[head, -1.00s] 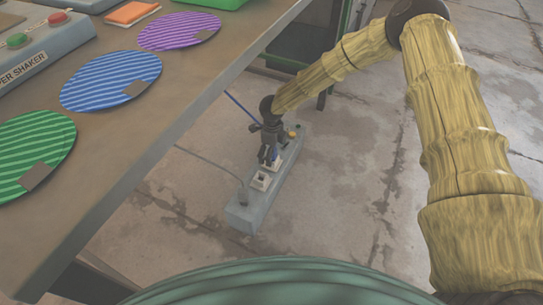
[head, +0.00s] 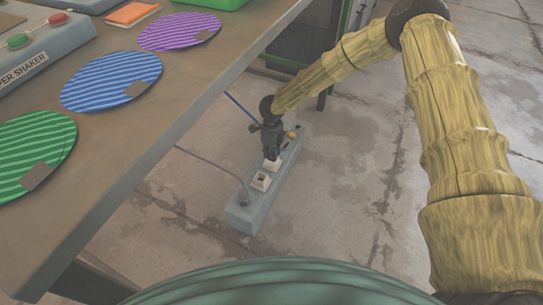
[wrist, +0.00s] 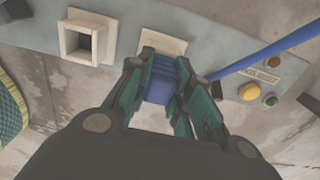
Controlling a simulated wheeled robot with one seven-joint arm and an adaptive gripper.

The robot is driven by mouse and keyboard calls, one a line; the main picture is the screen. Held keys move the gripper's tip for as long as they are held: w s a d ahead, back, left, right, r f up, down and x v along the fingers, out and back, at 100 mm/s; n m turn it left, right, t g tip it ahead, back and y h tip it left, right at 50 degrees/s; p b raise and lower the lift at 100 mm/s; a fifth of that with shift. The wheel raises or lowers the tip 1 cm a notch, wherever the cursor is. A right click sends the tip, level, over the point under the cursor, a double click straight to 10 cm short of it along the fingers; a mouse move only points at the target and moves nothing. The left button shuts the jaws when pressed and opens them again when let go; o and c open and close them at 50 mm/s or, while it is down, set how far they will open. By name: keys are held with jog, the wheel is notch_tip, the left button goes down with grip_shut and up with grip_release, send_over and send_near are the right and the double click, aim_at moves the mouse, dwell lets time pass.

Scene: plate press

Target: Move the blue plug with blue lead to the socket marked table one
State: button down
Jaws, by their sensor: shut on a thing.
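My gripper (head: 270,154) is low over the grey socket strip (head: 248,213) on the floor. In the wrist view its green fingers (wrist: 158,95) are shut on the blue plug (wrist: 161,75). The blue lead (wrist: 265,55) runs from the plug toward the upper right, and also shows in the head view (head: 242,106). The plug is lined up over a white-framed socket (wrist: 163,43); I cannot tell whether it is seated in it. An empty white socket (wrist: 84,40) is beside it, on the left in the wrist view. No table-one marking is readable.
The table (head: 180,105) with striped discs stands at left. The floor right of the strip is clear.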

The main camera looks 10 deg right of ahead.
jog(key=shift+s+d+r+p, duration=0.1)
jog(key=shift+r+p, duration=0.05)
jog(key=shift+p, duration=0.2)
jog(key=shift+r+p, duration=2.75)
jog(key=shift+r, duration=0.1)
jog(key=shift+r, duration=0.2)
dwell(0.4)
